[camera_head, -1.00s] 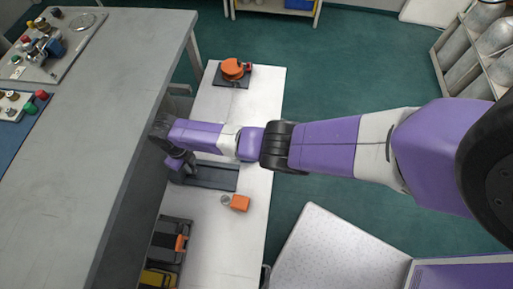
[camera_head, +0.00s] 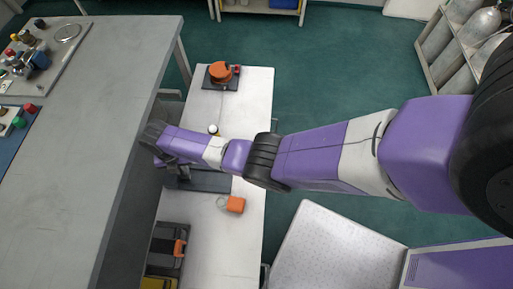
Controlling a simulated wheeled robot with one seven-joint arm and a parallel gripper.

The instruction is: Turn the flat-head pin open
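I cannot make out which part is the flat-head pin; it may be hidden or too small to tell. My gripper (camera_head: 182,172) is mostly hidden under my own purple and white arm, over the white bench (camera_head: 240,112), at the near side of the grey table. Its fingers are too small and dark to tell whether they are open or shut. A dark flat base (camera_head: 212,182) lies on the bench beneath my wrist.
An orange round part (camera_head: 221,72) sits on a black base at the bench's far end. An orange block (camera_head: 235,204) lies nearer. A dark case (camera_head: 168,245) is at lower left. A valve panel (camera_head: 52,45) and blue panel (camera_head: 14,122) lie on the grey table (camera_head: 100,130).

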